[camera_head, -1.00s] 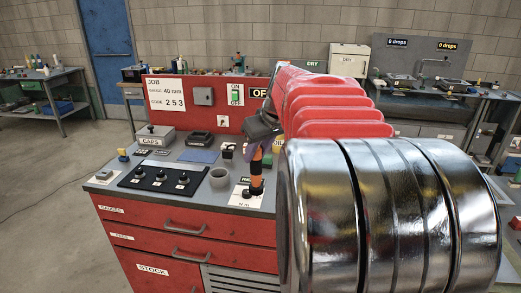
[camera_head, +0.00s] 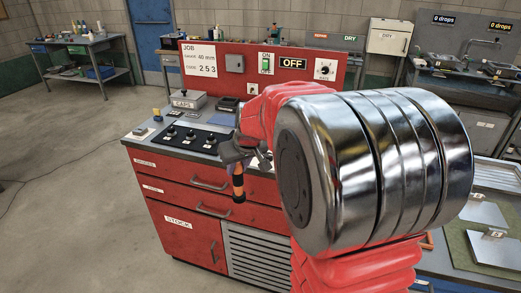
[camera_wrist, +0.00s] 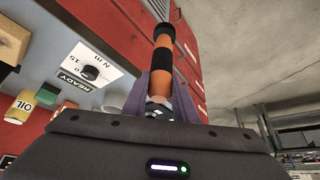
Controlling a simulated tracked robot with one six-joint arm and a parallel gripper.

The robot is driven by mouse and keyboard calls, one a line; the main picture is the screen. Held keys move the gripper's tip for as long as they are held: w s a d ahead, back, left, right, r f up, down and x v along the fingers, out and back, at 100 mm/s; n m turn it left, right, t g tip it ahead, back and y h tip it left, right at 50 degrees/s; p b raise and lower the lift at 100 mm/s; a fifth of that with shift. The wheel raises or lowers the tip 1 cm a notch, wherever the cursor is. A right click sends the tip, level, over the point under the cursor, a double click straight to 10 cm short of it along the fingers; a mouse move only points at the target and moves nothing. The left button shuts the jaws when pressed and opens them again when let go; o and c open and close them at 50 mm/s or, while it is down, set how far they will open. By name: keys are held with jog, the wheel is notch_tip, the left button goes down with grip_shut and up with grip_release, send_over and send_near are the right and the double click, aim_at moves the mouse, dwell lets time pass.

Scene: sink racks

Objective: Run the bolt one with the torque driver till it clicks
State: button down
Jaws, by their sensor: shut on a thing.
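My gripper (camera_head: 238,158) is shut on the orange-and-black torque driver (camera_head: 239,186), which hangs from it in front of the red cabinet's drawers, clear of the bench top. In the wrist view the driver (camera_wrist: 166,48) stands out between the purple fingers, its far end black. A black panel (camera_head: 182,138) with several small round fittings lies on the bench top; I cannot tell whether bolt one is among them. The wrist view shows a white card (camera_wrist: 92,62) marked N m with a dark round stand on it, beside a READY label (camera_wrist: 75,80).
The red cabinet (camera_head: 185,240) has drawer handles on its front. A CAPS box (camera_head: 189,101) stands at the back of its top. A yellow OIL container (camera_wrist: 22,105) shows in the wrist view. Another bench with metal plates (camera_head: 485,213) stands at the right.

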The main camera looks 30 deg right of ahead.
jog(key=a+f, duration=0.6)
jog(key=a, duration=0.3)
jog(key=a+f+n, duration=0.1)
jog(key=a+f, duration=0.5)
jog(key=a, duration=0.2)
jog(key=shift+w+a+y, duration=0.4)
jog(key=shift+w, duration=0.05)
jog(key=shift+s, duration=0.1)
